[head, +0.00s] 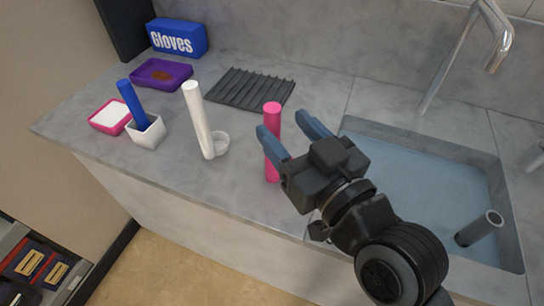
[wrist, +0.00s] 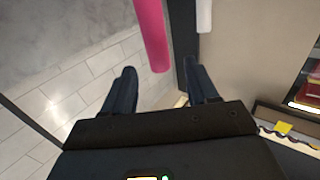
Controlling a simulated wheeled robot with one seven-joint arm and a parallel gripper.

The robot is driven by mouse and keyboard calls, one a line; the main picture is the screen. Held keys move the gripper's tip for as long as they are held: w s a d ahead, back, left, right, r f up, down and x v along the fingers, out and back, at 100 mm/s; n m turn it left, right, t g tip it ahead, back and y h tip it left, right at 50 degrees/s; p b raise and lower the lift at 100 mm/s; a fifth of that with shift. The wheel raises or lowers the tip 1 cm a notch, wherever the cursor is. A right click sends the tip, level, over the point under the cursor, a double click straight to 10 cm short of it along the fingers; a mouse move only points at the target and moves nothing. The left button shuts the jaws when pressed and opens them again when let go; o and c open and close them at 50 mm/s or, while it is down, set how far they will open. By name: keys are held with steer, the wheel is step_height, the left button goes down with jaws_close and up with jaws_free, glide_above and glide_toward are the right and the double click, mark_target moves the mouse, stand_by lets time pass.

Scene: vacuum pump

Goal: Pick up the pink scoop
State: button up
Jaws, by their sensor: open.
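The pink scoop (head: 272,130) stands upright on the grey counter near its front edge, seen as a pink rod in the head view. Its lower part is partly hidden by my gripper. In the wrist view the pink scoop (wrist: 153,35) comes down from the top edge, ahead of and between the two dark fingertips of my gripper (wrist: 160,70). Nothing is held. I cannot tell whether a finger touches the scoop.
A white scoop (head: 199,120) stands left of the pink one, and a blue scoop (head: 132,104) with a white cup stands further left. The sink (head: 430,190) is right.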

mark_target(266, 105)
steer(key=shift+p+x, duration=0.85)
steer(key=shift+x, duration=2.7)
steer(key=shift+c, duration=0.5)
jaws_close()
